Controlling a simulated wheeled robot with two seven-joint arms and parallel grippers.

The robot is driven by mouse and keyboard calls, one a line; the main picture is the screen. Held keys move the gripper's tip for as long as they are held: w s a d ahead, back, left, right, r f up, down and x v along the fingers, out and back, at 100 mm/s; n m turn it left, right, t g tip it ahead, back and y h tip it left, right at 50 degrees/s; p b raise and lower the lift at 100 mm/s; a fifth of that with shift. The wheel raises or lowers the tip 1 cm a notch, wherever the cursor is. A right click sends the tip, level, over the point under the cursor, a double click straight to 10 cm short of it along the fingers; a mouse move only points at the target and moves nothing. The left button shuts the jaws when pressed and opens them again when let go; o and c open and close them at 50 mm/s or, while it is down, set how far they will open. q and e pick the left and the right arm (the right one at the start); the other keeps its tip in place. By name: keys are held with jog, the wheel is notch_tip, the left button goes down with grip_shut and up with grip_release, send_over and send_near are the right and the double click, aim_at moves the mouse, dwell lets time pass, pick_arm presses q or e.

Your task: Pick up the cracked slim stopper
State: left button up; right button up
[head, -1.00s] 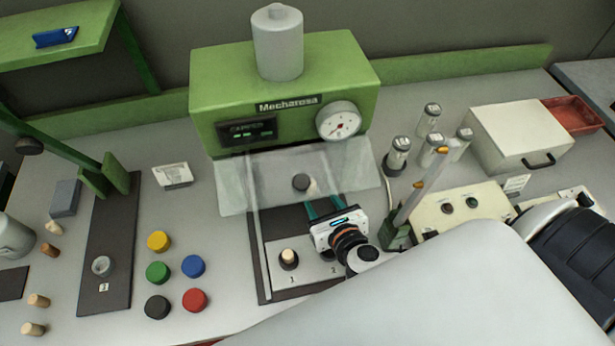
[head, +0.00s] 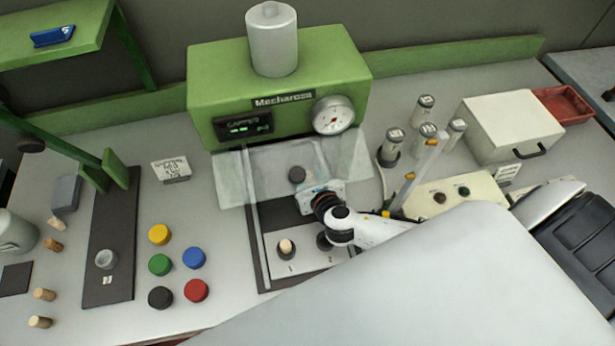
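Several cork stoppers lie at the left of the bench: a pale one (head: 57,223), a brown one (head: 53,245) and two tan ones (head: 44,294) (head: 40,322). Another pale stopper (head: 286,246) stands upright in hole 1 of the white plate (head: 275,266). I cannot make out a crack on any of them. My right gripper (head: 313,188) reaches under the clear shield of the green machine, close to a dark round part (head: 297,174). Its fingertips are blurred behind the shield, so its opening and anything between them are hidden. My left gripper is out of view.
The green machine (head: 280,85) has a clear shield (head: 345,165) hanging in front. Coloured caps, such as the red one (head: 196,290), sit left of the plate. A dark strip (head: 110,215) and sample vials (head: 394,143) flank the machine. My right arm covers the front right.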

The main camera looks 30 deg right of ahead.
jog(key=shift+c, duration=0.2)
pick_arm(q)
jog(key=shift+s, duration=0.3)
pick_arm(e)
grip_shut()
jog(key=shift+s+r, duration=0.1)
jog(key=shift+s, duration=0.05)
